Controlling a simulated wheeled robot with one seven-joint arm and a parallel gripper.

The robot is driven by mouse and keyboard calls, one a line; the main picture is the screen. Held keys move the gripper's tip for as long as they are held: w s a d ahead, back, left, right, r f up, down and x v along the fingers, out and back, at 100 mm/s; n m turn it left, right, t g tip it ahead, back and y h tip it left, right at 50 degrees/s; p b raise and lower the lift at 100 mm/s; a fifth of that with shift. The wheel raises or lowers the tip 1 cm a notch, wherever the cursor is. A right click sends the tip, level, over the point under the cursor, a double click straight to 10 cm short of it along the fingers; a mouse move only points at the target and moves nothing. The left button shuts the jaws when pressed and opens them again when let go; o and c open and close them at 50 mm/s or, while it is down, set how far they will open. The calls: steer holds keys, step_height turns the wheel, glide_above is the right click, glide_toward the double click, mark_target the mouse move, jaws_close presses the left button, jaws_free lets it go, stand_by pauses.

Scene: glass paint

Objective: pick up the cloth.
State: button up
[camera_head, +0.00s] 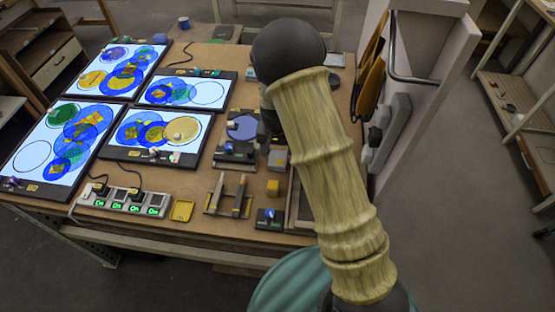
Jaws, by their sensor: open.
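I cannot make out anything that is clearly a cloth. A flat yellow piece (182,210) lies near the table's front edge, and its material is too small to tell. A small yellow block (277,159) sits near the right side of the table, just below my gripper. My gripper (268,143) is mostly hidden behind my own beige arm. Its dark part shows at the arm's left, over the right part of the table, open. I see nothing held in it.
The wooden table (215,75) bears several lit panels (55,150) with coloured circles at the left. A power strip (122,199), two upright-looking bars (228,196) and a small dark box with a blue knob (269,218) are near the front.

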mark_target(278, 158)
steer(key=shift+d+f+p, duration=0.15)
steer(key=shift+f+p, duration=0.3)
steer(key=shift+f, duration=0.15)
steer(key=shift+w+f+p, duration=0.15)
steer(key=shift+f+p, duration=0.15)
steer(key=shift+f, duration=0.7)
steer(key=shift+w+f+p, duration=0.1)
steer(key=shift+f+p, duration=0.15)
steer(key=shift+f, duration=0.7)
steer(key=c, duration=0.8)
